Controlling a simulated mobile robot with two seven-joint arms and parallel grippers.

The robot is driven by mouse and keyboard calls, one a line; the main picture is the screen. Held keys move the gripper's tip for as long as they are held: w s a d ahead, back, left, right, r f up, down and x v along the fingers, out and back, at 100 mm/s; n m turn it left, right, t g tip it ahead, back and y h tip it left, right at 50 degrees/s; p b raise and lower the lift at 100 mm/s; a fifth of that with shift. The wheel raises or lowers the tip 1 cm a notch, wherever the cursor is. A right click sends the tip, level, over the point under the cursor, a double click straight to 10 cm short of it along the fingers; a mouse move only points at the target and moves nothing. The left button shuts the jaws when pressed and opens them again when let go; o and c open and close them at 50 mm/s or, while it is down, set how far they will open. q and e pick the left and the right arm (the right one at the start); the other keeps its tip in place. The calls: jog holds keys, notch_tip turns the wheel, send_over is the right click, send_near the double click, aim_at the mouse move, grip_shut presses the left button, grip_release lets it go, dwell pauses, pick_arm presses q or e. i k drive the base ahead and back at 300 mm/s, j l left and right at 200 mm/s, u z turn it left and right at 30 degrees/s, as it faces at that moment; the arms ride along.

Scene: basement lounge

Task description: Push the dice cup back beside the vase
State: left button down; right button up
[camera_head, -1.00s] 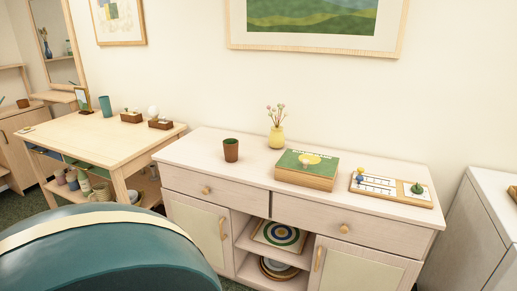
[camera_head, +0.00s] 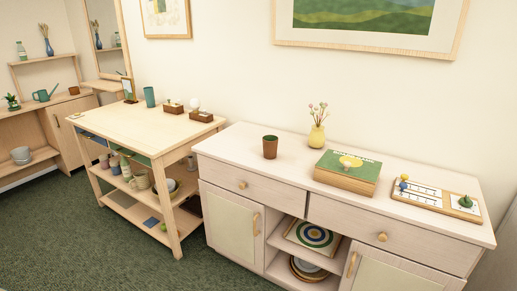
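The dice cup (camera_head: 270,147) is a small brown cup with a green inside. It stands upright on the pale sideboard (camera_head: 225,143), nearer the front edge than the vase. The yellow vase (camera_head: 317,136) with dried flowers stands to its right and farther back, apart from it with bare top between. Neither of my grippers shows in the head view.
A green game box (camera_head: 347,172) lies right of the vase, and a white board with small pieces (camera_head: 436,196) lies farther right. A wooden table (camera_head: 135,122) with small boxes stands left of the sideboard. Green carpet (camera_head: 70,235) is open at the front left.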

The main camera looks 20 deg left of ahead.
aim_at(270, 142)
jog(key=u, duration=0.6)
jog(key=i+j+z, duration=0.15)
jog(key=z, duration=0.2)
jog(key=i+j+z, duration=0.1)
jog(key=j+z, duration=0.25)
jog(key=i+j+z, duration=0.1)
jog(key=z, duration=0.25)
jog(key=i+j+z, duration=0.1)
jog(key=j+z, duration=0.25)
jog(key=j, duration=0.8)
jog(key=j+z, duration=0.1)
jog(key=j, duration=1)
